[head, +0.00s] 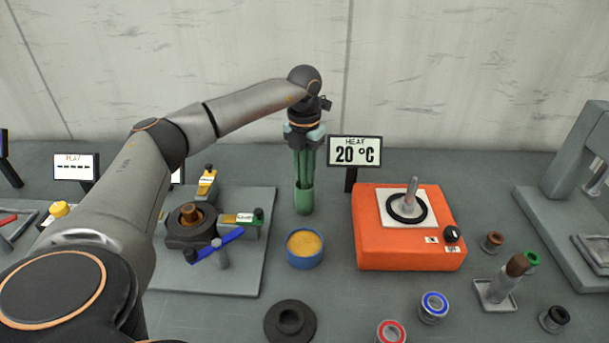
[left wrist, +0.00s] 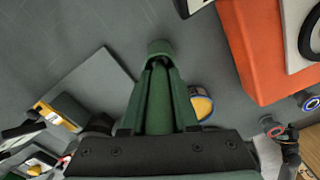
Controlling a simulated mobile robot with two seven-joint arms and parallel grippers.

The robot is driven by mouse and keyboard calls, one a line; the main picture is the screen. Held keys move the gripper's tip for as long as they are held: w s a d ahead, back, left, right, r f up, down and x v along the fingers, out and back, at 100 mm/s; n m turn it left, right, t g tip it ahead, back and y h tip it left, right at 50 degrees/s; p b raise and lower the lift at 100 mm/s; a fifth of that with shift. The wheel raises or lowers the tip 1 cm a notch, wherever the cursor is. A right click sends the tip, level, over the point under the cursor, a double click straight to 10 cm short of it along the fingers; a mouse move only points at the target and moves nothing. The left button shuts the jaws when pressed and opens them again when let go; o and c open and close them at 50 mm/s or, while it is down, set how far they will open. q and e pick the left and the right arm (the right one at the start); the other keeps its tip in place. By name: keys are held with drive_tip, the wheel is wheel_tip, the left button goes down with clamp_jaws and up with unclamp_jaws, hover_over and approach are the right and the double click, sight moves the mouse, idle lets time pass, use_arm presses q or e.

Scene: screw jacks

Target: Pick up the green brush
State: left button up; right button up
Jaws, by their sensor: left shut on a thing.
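My left gripper (head: 304,184) points straight down near the middle of the bench in the head view. Its long green fingers are shut on a green cylindrical thing (head: 304,202), which I take to be the green brush. In the left wrist view, the green brush (left wrist: 160,50) sticks out past the fingertips, and its body runs back between the fingers. No bristles can be made out. I cannot tell whether its lower end touches the bench. My right gripper is not in view.
A blue tub with yellow contents (head: 305,248) stands close in front. An orange heater (head: 408,248) with a "20 °C" sign (head: 355,151) is to the right. A grey plate with a clamp device (head: 258,265) lies left. A dark round base (head: 290,322) is in front.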

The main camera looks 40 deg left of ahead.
use_arm(q)
clamp_jaws()
